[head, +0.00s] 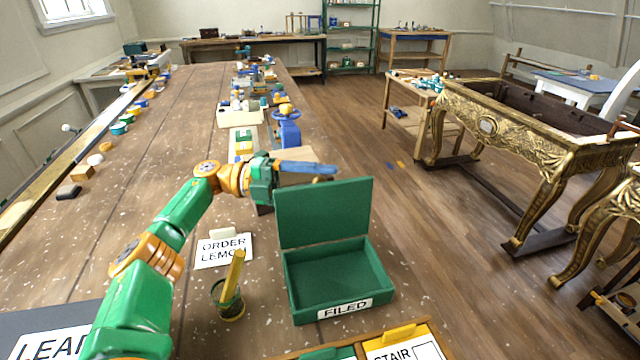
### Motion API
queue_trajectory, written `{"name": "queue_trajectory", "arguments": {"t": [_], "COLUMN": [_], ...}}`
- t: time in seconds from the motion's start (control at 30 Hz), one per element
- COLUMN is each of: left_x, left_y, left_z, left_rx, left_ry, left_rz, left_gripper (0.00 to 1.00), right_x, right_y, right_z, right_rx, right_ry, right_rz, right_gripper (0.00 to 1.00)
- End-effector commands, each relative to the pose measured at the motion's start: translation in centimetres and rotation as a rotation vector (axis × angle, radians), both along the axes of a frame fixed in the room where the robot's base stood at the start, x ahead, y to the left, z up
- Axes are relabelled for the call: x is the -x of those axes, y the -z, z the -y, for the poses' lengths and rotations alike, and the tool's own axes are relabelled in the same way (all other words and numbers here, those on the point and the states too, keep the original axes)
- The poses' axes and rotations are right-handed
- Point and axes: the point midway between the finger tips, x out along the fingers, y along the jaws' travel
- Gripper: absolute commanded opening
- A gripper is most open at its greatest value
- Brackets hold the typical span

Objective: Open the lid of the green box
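The green box (340,276) stands on the near right part of the long table, with a white label reading "FILED" on its front. Its green lid (323,212) stands upright at the back, and the inside shows and looks empty. My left gripper (308,170) is just behind and above the top left of the lid, with its blue fingers pointing right. Whether it touches the lid, and whether its fingers are apart, I cannot tell. My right gripper is not in view.
A green cup (229,300) with a yellow stick stands left of the box. A card reading "ORDER LEMON" (224,251) lies behind the cup. A yellow-tabbed card reading "STAIR" (405,346) is in front. A gilt console (500,130) stands at the right, across open floor.

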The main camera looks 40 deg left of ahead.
Motion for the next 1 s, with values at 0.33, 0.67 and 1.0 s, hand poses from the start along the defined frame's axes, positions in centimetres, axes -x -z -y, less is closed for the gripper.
{"name": "queue_trajectory", "arguments": {"t": [0.33,0.67,1.0], "left_x": [0.3,2.5,3.3], "left_y": [0.4,0.6,0.2], "left_z": [-0.9,-5.4,-6.3], "left_rx": [-0.001,-0.004,0.000], "left_ry": [-0.004,-0.008,-0.001], "left_rz": [0.002,0.008,-0.001], "left_gripper": [0.65,0.65,0.65], "right_x": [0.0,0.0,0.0], "right_y": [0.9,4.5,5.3], "right_z": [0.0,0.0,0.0], "right_rx": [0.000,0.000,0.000], "right_ry": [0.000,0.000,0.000], "right_rz": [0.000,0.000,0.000], "right_gripper": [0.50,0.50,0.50]}}
